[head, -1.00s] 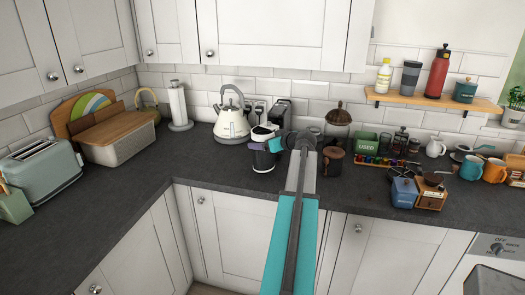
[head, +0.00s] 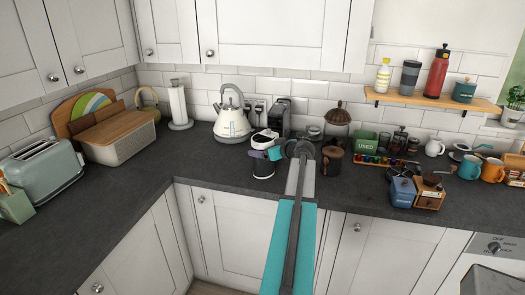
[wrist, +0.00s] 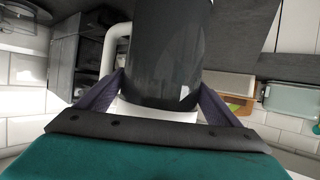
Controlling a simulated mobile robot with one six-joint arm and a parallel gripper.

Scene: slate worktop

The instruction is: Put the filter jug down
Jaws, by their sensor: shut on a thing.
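The filter jug (head: 263,168) is dark, with a white top, and stands roughly upright in the head view, near the front edge of the slate worktop and in front of the kettle. My gripper (head: 265,154) is shut on it, with purple fingers across its upper part. In the wrist view the jug's glossy dark body (wrist: 165,50) lies between my two fingers, with a white handle (wrist: 113,45) on the left. My arm covers the area right of the jug. I cannot tell whether its base touches the worktop.
A cream kettle (head: 232,122) and a coffee machine (head: 280,116) stand behind the jug. A brown-lidded canister (head: 332,160) is just right of my arm. Mugs and a grinder (head: 429,193) crowd the right. The worktop (head: 205,160) left of the jug is clear.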

